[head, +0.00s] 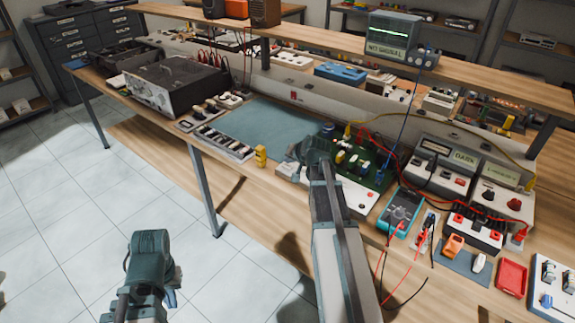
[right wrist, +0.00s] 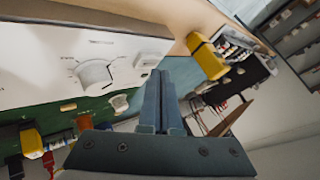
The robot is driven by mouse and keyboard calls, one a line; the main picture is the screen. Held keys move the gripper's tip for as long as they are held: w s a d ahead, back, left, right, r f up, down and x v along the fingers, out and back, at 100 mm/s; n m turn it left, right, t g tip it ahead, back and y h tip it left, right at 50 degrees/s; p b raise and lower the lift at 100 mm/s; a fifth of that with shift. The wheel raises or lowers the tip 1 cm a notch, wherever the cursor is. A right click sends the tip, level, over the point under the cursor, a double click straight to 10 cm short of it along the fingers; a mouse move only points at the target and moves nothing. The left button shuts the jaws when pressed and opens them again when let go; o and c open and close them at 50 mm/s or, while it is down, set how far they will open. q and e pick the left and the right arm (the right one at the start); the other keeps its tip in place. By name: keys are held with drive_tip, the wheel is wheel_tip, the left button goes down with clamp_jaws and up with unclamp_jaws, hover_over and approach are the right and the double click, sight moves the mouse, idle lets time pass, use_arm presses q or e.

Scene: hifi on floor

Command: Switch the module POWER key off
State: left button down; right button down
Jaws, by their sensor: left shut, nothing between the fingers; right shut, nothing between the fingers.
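The module (head: 358,165) is a green board with a white front panel, on the bench right of the blue-grey mat. In the right wrist view its white panel (right wrist: 40,50) fills the upper left, with a round white knob (right wrist: 97,76) and a smaller white control (right wrist: 146,60) at its edge. No POWER label is readable, so I cannot tell which control is the key or its position. My right gripper (head: 310,150) is shut and empty over the module's left end; its fingertips (right wrist: 158,78) are close to the smaller control, contact unclear. My left gripper (head: 170,295) is shut and empty above the floor.
A yellow block (head: 261,156) stands left of the module. A teal multimeter (head: 401,210) with red and black leads and a power supply (head: 445,165) are to the right. The mat (head: 265,130) is mostly bare. A dark instrument (head: 175,85) stands far left.

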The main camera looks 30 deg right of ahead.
sight(288, 168)
drive_tip(key=shift+r, duration=0.1)
wheel_tip(288, 168, up, 6)
drive_tip(key=p, duration=0.6)
